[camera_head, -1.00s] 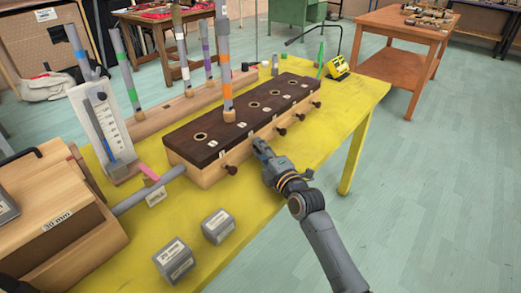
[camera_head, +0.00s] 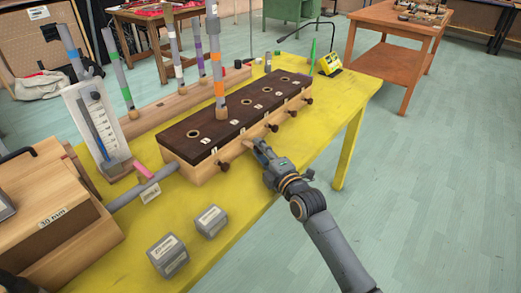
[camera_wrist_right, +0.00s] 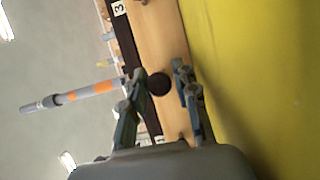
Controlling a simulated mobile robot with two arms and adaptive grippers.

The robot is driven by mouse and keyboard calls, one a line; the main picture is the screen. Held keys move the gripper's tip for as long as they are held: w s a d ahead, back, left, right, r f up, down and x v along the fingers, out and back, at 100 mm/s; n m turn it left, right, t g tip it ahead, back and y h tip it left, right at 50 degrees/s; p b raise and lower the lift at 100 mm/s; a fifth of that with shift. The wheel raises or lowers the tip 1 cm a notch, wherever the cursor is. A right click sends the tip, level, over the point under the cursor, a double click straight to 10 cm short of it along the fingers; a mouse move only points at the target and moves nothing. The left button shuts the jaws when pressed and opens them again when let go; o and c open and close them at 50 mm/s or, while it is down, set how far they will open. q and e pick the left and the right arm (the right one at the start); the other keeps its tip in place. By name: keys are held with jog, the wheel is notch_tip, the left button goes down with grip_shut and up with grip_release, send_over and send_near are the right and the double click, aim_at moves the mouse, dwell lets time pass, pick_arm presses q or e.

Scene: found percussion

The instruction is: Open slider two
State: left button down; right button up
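The slider box (camera_head: 200,173) is a long pale wooden block with a dark top (camera_head: 190,141) on the yellow table. Dark round slider knobs stick out of its front. The nearest knob (camera_head: 225,165) and several farther ones (camera_head: 274,128) show. My right gripper (camera_head: 259,148) is at the front face between these, hiding the second knob in the head view. In the right wrist view, a dark knob (camera_wrist_right: 158,84) lies between the fingers of the right gripper (camera_wrist_right: 160,88), which are open around it. A label "3" (camera_wrist_right: 119,8) shows farther along. My left gripper is not in view.
A grey tube with an orange band (camera_head: 217,84) stands upright in the box top. More tubes (camera_head: 119,85) stand in a wooden rack behind. Two grey weights (camera_head: 210,221) lie in front.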

jog(key=shift+s, duration=0.1)
jog(key=v, duration=1.1)
jog(key=shift+s+d, duration=0.2)
jog(key=shift+s, duration=0.15)
